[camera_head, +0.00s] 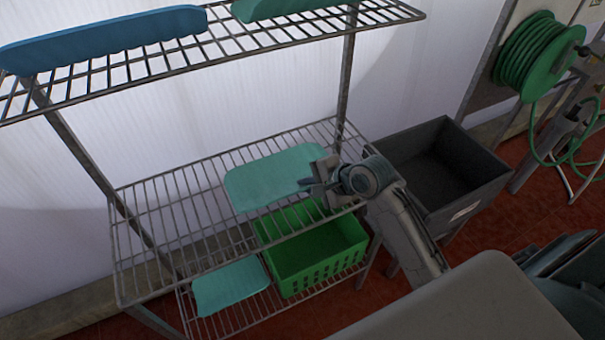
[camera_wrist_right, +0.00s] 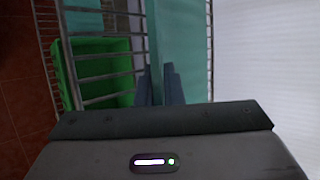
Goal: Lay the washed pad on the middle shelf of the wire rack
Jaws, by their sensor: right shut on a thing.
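The washed pad (camera_head: 270,178) is a flat teal sheet at the level of the middle shelf (camera_head: 165,220) of the wire rack. My right gripper (camera_head: 318,178) is shut on the pad's right edge. In the right wrist view the pad (camera_wrist_right: 185,50) runs away from between the fingers (camera_wrist_right: 160,88), with the shelf wires beside it. I cannot tell whether the pad's whole underside touches the wires. My left gripper is not in view.
Blue (camera_head: 110,38) and green (camera_head: 285,7) pads lie on the top shelf. On the bottom shelf are a teal pad (camera_head: 230,285) and a green basket (camera_head: 325,262). A dark grey bin (camera_head: 480,180) stands right of the rack. A hose reel (camera_head: 535,55) hangs at far right.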

